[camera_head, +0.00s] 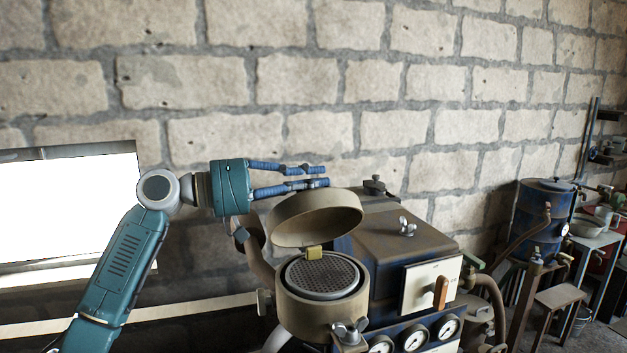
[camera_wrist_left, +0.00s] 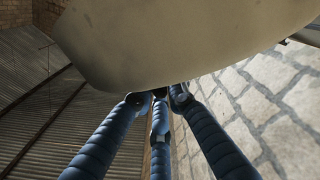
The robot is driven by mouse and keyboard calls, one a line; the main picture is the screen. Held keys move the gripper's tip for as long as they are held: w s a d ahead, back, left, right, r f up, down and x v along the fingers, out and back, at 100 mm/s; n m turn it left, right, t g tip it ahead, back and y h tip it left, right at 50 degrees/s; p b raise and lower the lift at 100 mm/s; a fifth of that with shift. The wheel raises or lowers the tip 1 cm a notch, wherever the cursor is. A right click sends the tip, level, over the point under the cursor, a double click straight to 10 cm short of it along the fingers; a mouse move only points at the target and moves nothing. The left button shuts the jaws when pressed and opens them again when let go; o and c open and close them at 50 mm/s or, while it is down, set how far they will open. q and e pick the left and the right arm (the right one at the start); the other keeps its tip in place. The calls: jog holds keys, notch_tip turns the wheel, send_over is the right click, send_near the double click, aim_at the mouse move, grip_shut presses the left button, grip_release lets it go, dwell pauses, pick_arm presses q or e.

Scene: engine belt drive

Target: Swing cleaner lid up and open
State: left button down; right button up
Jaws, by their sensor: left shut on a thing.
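The cleaner lid (camera_head: 318,218) is a round tan cap. It stands tilted up over the round cleaner body (camera_head: 322,312), raised off its rim. A perforated metal disc (camera_head: 322,276) shows inside the open top. A small yellowish piece (camera_head: 314,253) sits at the body's rim below the lid. My left gripper (camera_head: 320,177) reaches in from the left and is shut at the lid's upper edge. In the left wrist view its blue fingers (camera_wrist_left: 158,98) meet at the edge of the lid (camera_wrist_left: 170,45), which hides what they grip exactly. My right gripper is not in view.
A blue and brown engine housing (camera_head: 395,225) with a wing nut on top stands right of the cleaner. Several gauges (camera_head: 415,338) line its front. A wing nut (camera_head: 350,330) sits on the cleaner's front. A brick wall (camera_head: 330,80) stands behind. A blue drum (camera_head: 545,215) is farther right.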

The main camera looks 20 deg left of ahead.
pick_arm(q)
jog(key=shift+w+a+f, duration=0.15)
jog(key=c, duration=1.8)
grip_release()
jog(key=shift+c, duration=0.2)
jog(key=shift+w+a+f, duration=0.1)
jog(key=shift+w+f, duration=0.05)
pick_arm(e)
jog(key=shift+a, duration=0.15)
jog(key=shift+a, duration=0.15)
